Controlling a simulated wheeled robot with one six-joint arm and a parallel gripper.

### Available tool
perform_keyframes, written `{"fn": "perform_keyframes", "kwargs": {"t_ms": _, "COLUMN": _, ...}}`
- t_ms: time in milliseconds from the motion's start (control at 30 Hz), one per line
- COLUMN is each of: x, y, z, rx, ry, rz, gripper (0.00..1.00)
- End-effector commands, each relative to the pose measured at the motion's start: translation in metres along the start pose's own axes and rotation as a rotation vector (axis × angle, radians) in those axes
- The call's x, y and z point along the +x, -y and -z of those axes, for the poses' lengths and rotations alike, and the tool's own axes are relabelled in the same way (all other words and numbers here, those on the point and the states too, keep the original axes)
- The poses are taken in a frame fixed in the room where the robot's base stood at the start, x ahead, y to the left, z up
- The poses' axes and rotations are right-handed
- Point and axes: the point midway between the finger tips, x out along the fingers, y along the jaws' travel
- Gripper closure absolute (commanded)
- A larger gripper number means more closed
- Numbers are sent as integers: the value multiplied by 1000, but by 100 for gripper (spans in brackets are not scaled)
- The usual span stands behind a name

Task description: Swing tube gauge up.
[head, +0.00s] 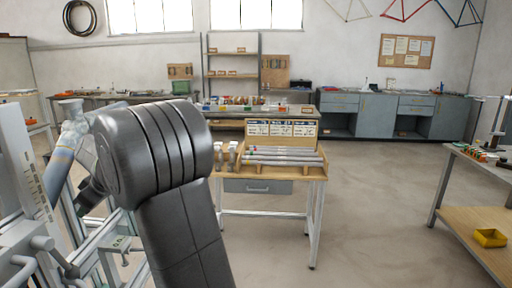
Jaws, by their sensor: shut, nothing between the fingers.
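At the left edge stands the metal frame jig (108,262), with silver rails, clamps and knobs. A pale upright plate with scale marks (36,178) is on it; I cannot tell whether this is the tube gauge or how it swings. My arm covers much of the jig's right side. A small dark part (92,194) shows between arm and jig, too unclear to name. I cannot make out my gripper's fingers in this view.
A wooden bench (268,172) with several grey tubes and a card board stands ahead. A table (470,208) with a yellow bin (490,238) is at the right. Grey cabinets (375,113) line the back wall. The floor between is clear.

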Motion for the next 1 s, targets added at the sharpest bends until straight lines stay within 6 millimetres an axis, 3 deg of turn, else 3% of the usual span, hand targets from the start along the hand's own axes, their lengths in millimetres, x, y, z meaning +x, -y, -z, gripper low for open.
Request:
{"fn": "perform_keyframes", "kwargs": {"t_ms": 400, "x": 18, "y": 0, "z": 11, "rx": -1, "ry": 1, "rz": 0, "gripper": 100}}
{"fn": "perform_keyframes", "kwargs": {"t_ms": 700, "x": 20, "y": 0, "z": 12, "rx": 0, "ry": 0, "rz": -1, "gripper": 100}}
{"fn": "perform_keyframes", "kwargs": {"t_ms": 900, "x": 20, "y": 0, "z": 12, "rx": 0, "ry": 0, "rz": 0, "gripper": 64}}
{"fn": "perform_keyframes", "kwargs": {"t_ms": 1000, "x": 20, "y": 0, "z": 12, "rx": 0, "ry": 0, "rz": 0, "gripper": 64}}
